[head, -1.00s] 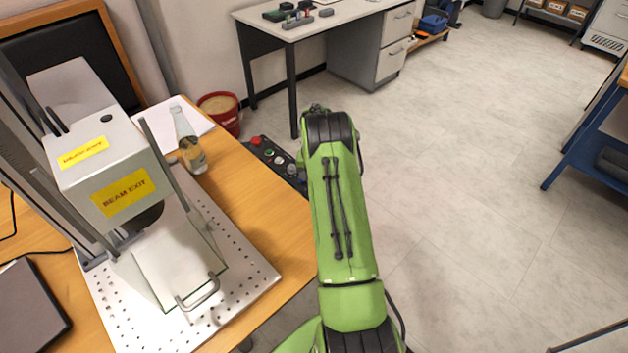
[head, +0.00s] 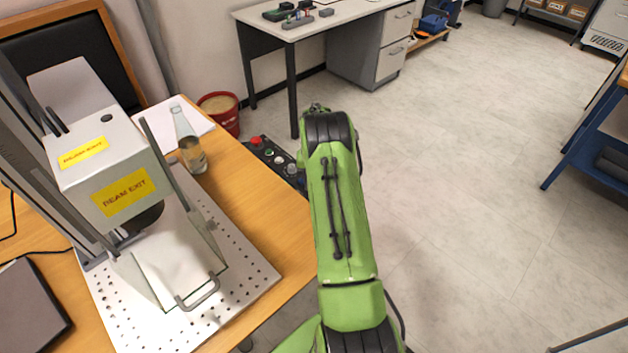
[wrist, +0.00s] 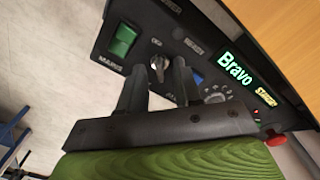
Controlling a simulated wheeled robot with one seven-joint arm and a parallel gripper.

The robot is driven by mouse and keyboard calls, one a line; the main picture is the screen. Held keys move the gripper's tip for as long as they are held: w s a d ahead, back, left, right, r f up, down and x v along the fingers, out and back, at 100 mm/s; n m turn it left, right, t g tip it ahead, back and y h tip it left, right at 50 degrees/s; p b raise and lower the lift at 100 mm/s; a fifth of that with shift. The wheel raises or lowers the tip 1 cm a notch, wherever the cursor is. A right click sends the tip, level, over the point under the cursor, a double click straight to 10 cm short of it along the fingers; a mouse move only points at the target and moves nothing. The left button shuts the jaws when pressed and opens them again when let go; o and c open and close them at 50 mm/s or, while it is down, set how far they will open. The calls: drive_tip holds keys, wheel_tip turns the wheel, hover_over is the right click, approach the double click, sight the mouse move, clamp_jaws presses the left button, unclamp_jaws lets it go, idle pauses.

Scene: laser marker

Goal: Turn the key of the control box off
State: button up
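The black control box (head: 262,150) sits at the right edge of the wooden table, partly hidden behind my green arm in the head view. Its panel (wrist: 198,50) fills much of the wrist view, tilted. The small metal key (wrist: 158,62) stands in its switch below a label that seems to read "OFF". My gripper (wrist: 156,74) is open, with one dark finger on each side of the key and a gap between them. The key is at the fingertips; I cannot tell whether either finger touches it. My gripper is hidden in the head view.
On the panel, a green mains switch (wrist: 122,40) is left of the key, a lit "Bravo" display (wrist: 235,70) and a dial (wrist: 215,97) right. A red button (wrist: 275,138) is lower right. A bottle (head: 190,150) and laser marker (head: 105,150) stand on the table.

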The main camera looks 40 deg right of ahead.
wheel_tip(320, 180, up, 16)
drive_tip(key=p, duration=0.4)
drive_tip(key=shift+f, duration=0.15)
